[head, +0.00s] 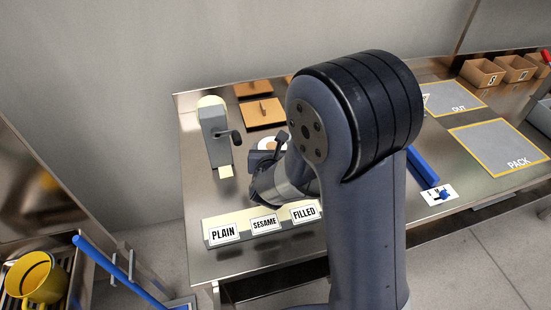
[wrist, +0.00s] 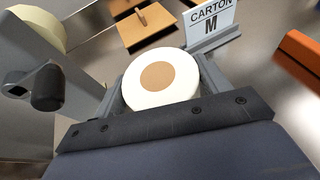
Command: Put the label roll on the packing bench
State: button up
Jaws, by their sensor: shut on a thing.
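The label roll (wrist: 161,78) is a white disc with a tan core. In the wrist view it sits between the fingers of my gripper (wrist: 157,92), which is shut on it. In the head view the roll (head: 272,144) shows partly behind my gripper (head: 268,156), over the left part of a steel bench (head: 205,182). I cannot tell whether the roll touches the surface. At the right, the steel surface carries a grey mat marked PACK (head: 498,142) with a yellow edge. My arm hides the middle of the bench.
A grey label dispenser (head: 214,138) stands left of my gripper. A rack with PLAIN, SESAME and FILLED signs (head: 264,224) stands in front. Brown boards (head: 262,112) and a CARTON M sign (wrist: 212,22) are behind. A blue bar (head: 423,166) lies right of my arm. The PACK mat looks empty.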

jog(key=shift+f, duration=2.15)
jog(key=shift+f+b, duration=0.2)
jog(key=shift+b, duration=0.1)
jog(key=o, duration=1.2)
jog(key=shift+c, duration=0.2)
